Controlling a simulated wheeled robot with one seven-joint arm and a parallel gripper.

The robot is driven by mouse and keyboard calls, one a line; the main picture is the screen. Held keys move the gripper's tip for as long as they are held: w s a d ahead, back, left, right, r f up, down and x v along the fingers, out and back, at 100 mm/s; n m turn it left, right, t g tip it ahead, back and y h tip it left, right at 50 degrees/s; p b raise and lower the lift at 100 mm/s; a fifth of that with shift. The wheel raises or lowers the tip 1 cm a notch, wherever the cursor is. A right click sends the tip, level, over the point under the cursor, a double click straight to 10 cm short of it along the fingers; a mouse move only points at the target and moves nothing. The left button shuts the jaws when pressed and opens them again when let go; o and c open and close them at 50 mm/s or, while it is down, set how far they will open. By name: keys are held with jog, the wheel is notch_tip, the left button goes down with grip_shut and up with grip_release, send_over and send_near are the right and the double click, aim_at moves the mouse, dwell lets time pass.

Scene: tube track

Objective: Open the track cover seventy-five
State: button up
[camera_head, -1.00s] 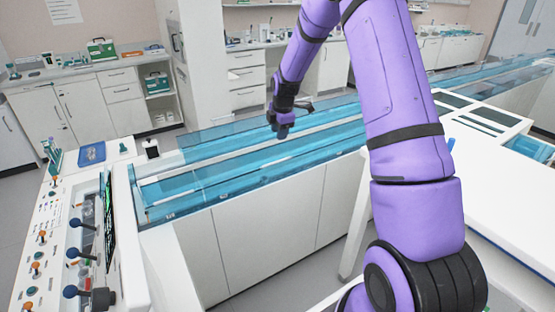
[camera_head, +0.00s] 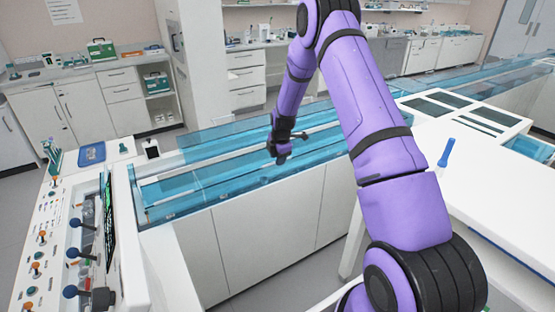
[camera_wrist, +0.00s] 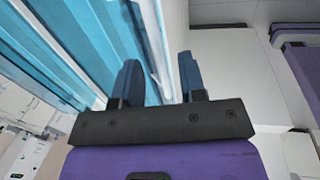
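The tube track (camera_head: 215,178) is a long white bench topped with translucent blue channels and cover panels. One clear blue panel (camera_head: 205,143) stands along its far side at the left, seemingly tilted up; I cannot tell its exact angle. My gripper (camera_head: 281,158) hangs over the near edge of the track, around the middle of its visible length. In the wrist view, my gripper (camera_wrist: 158,78) has two dark blue fingers apart. The track's pale near rim (camera_wrist: 153,50) runs between or just beyond them. I cannot tell whether they touch it.
A white control console (camera_head: 75,240) with knobs and levers stands at the left end. A white table (camera_head: 490,190) is on the right. Cabinets (camera_head: 90,105) line the back wall. Open floor lies before the track.

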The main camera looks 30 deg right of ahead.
jog(key=shift+w+f, duration=0.1)
jog(key=shift+f, duration=0.3)
grip_shut()
jog(key=shift+w+r, duration=0.1)
